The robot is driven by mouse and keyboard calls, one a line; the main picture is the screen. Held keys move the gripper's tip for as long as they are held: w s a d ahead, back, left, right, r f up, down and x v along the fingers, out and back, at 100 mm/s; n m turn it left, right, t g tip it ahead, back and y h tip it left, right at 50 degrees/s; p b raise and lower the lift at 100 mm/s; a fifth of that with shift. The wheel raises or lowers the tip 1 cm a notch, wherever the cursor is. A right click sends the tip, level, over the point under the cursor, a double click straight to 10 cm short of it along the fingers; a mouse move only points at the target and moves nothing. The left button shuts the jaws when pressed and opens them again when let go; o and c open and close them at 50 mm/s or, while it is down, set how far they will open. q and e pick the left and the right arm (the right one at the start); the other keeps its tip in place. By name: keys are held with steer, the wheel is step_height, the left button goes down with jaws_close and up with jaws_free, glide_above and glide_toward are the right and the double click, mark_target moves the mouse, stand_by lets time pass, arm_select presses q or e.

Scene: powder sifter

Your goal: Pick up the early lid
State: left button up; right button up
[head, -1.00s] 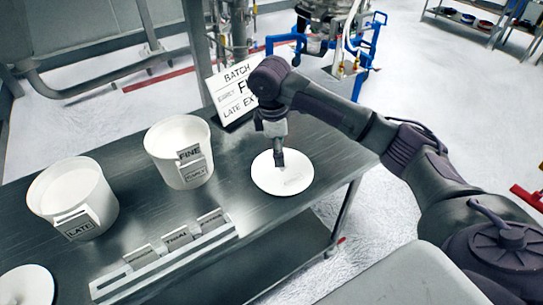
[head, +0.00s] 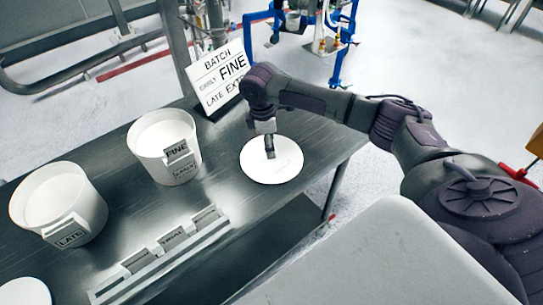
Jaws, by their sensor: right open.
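A round white lid (head: 284,168) lies flat on the dark metal table, right of the white bucket (head: 150,142) tagged FINE and EARLY. My right gripper (head: 270,155) points down over the lid's middle. Its fingers are small in the picture, and I cannot tell whether they touch the lid. It holds nothing that I can see. A second white lid (head: 24,292) shows partly at the bottom left, near the bucket tagged LATE (head: 47,196). My left gripper is not in view.
A white sign (head: 219,78) reading BATCH, EARLY FINE and LATE stands behind the lid. A rack with label cards (head: 140,277) lies along the table's front edge. The bare tabletop (head: 225,165) is clear between the early bucket and the lid.

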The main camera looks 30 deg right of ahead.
mark_target(288, 162)
steer(key=f, duration=0.3)
steer(key=shift+s+d+f+p, duration=0.15)
steer(key=shift+d+p, duration=0.15)
steer(key=shift+p, duration=0.05)
steer(key=shift+f, duration=0.15)
jaws_close()
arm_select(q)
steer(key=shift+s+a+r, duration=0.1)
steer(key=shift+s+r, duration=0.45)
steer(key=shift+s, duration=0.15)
